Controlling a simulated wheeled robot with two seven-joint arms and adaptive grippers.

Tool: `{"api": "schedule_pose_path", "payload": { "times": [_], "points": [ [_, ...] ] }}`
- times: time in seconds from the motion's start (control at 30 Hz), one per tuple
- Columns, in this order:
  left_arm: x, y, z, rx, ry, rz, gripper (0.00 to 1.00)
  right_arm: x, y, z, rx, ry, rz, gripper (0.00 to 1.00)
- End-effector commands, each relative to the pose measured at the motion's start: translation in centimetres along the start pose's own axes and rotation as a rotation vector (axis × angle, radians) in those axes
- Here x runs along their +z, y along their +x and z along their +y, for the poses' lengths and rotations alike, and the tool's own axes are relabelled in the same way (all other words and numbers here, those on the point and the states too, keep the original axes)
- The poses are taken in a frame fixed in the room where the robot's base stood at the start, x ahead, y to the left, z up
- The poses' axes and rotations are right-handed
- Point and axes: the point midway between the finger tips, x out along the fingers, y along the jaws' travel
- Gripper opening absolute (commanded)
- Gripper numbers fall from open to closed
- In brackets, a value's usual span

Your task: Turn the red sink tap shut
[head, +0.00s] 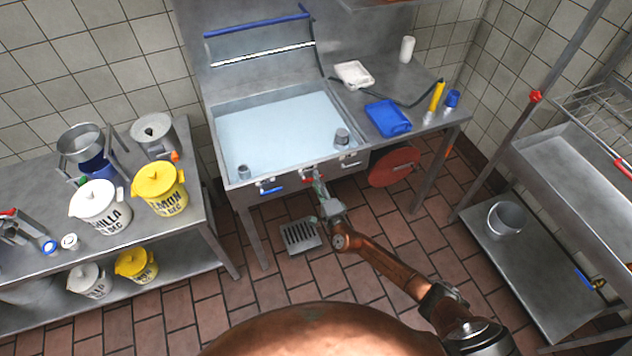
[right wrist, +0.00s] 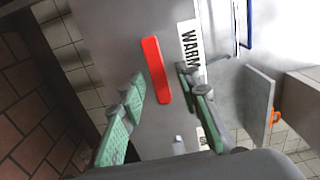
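The red sink tap (head: 309,176) is on the front panel of the sink (head: 225,112). In the right wrist view its red bar handle (right wrist: 155,70) stands nearly upright, tilted a little, beside a white WARM label (right wrist: 189,45). My right gripper (head: 319,186) is right in front of the tap. In the right wrist view, my right gripper (right wrist: 160,88) is open, with green finger pads on either side of the handle's lower part and visible gaps on both sides. Whether the handle lies fully between the pads in depth is unclear. My left gripper is not in view.
A blue tap handle (head: 271,189) is left of the red one, and a pale handle (head: 350,163) is to the right. A red disc (head: 394,166) hangs below the right counter. A floor drain (head: 300,236) lies beneath. A shelf unit (head: 530,255) stands right.

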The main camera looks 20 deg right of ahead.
Motion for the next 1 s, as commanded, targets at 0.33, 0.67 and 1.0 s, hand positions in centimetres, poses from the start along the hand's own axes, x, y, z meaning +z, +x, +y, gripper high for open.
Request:
{"api": "schedule_pose_path", "payload": {
  "times": [0.33, 0.67, 1.0],
  "points": [
    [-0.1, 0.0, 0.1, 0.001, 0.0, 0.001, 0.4, -0.1, -5.2, 0.2, 0.003, 0.003, 0.001, 0.3],
    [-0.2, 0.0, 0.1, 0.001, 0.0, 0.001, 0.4, 0.0, -10.9, 0.1, 0.002, 0.0, 0.0, 0.3],
    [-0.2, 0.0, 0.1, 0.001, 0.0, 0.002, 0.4, 0.0, -12.0, 0.0, 0.0, -0.001, 0.0, 0.3]
  ]
}}
